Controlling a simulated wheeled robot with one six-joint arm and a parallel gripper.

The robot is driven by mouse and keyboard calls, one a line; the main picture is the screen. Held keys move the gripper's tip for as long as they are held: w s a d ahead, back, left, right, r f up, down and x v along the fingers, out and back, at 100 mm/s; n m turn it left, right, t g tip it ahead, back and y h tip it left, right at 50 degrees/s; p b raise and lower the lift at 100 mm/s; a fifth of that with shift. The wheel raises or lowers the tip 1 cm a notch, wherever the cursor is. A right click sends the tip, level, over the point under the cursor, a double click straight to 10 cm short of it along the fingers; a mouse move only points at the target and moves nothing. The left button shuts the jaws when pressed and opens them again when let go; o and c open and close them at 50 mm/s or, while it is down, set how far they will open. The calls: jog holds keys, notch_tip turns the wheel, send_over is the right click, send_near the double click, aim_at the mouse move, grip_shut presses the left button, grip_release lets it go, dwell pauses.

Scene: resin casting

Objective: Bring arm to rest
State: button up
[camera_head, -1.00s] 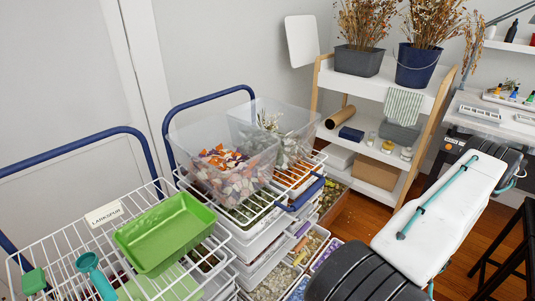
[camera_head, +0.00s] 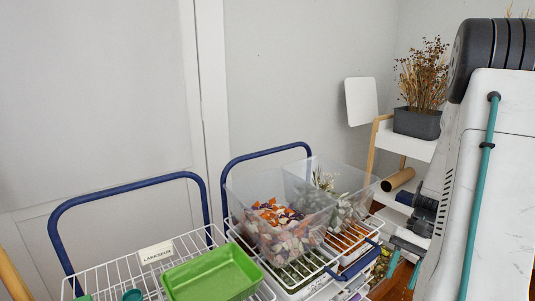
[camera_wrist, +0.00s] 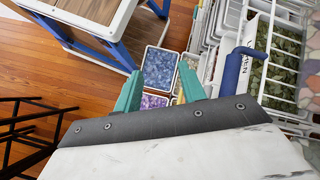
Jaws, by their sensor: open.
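My arm fills the right side of the head view, with white links and black joints. My gripper (camera_head: 404,266) hangs low there, to the right of the wire racks. In the wrist view my gripper (camera_wrist: 160,70) shows two teal fingers spread apart with nothing between them. Below and beyond the fingers are a tray of blue pieces (camera_wrist: 160,72) and a tray of purple pieces (camera_wrist: 154,102) on the floor side.
A wire cart (camera_head: 130,265) holds a green tray (camera_head: 212,275). Clear bins (camera_head: 270,232) of petals and leaves stand on the neighbouring rack, close to my gripper. A shelf (camera_head: 408,143) with a grey planter (camera_head: 416,123) stands behind. Open wooden floor (camera_wrist: 90,85) shows in the wrist view.

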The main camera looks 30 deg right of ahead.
jog(key=s+a+r+n+t+h, duration=0.1)
jog(key=a+r+n, duration=0.4)
jog(key=a+r, duration=0.5)
jog(key=s+a+r+n+t+h, duration=0.2)
jog(key=a+r+n+h, duration=0.3)
jog(key=a, duration=1.2)
notch_tip(320, 180, up, 5)
jog(key=shift+a+f+n+t+h, duration=0.15)
jog(key=shift+a+n+t+h, duration=0.25)
jog(key=shift+h, duration=0.4)
jog(key=shift+c, duration=0.5)
